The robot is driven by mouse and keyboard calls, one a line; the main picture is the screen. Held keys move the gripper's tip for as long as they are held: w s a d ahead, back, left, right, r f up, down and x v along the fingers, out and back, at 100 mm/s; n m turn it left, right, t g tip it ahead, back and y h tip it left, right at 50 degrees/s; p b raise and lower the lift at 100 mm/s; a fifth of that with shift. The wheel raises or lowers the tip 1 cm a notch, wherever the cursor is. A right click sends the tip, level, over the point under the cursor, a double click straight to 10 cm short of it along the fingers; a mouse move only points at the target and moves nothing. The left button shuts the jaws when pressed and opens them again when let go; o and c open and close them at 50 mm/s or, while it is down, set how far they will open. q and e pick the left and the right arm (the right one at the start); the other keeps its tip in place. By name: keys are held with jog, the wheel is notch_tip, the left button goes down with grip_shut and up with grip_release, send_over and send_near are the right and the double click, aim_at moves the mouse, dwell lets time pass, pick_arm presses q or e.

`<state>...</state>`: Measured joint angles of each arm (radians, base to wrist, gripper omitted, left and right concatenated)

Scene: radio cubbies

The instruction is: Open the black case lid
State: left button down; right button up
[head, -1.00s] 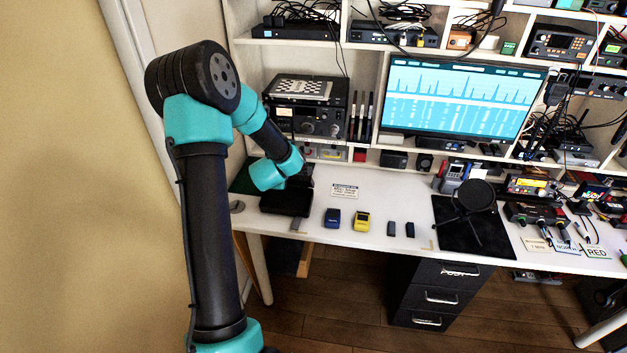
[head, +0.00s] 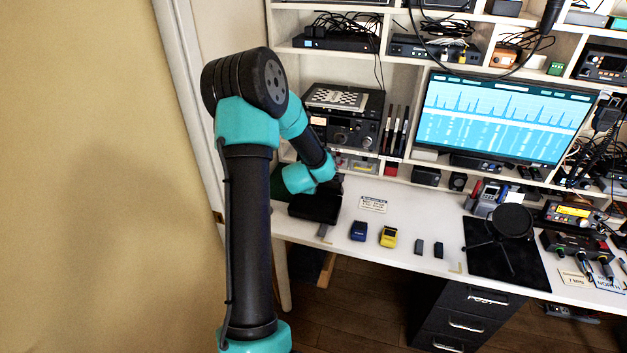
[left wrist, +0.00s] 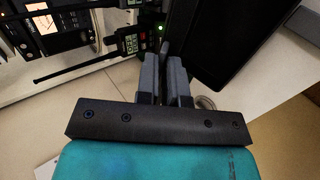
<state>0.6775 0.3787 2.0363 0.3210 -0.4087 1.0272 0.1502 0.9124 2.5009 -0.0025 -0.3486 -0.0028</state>
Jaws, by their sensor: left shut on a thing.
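The black case (head: 316,208) lies at the left end of the white desk, partly hidden by my left wrist. In the left wrist view a large dark panel of the case (left wrist: 245,45) fills the upper right. My left gripper (left wrist: 164,58) has its grey fingers close together on a thin edge beside that panel, which looks like the case lid. In the head view the left gripper (head: 335,184) is mostly hidden behind the teal wrist, just above the case. How far the lid stands open cannot be told. My right gripper is out of view.
On the desk right of the case lie a small label card (head: 373,203), a blue item (head: 358,231), a yellow item (head: 388,237) and two small dark items. A black mat (head: 483,255) holds a round stand. Shelves with radios (head: 345,132) rise behind. Handheld radios (left wrist: 128,42) show near the fingers.

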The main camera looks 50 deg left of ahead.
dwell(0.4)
pick_arm(q)
jog(key=c, duration=1.3)
grip_release()
jog(key=shift+r, duration=0.1)
jog(key=v, duration=1.7)
jog(key=shift+d+r, duration=0.1)
jog(key=shift+r, duration=0.05)
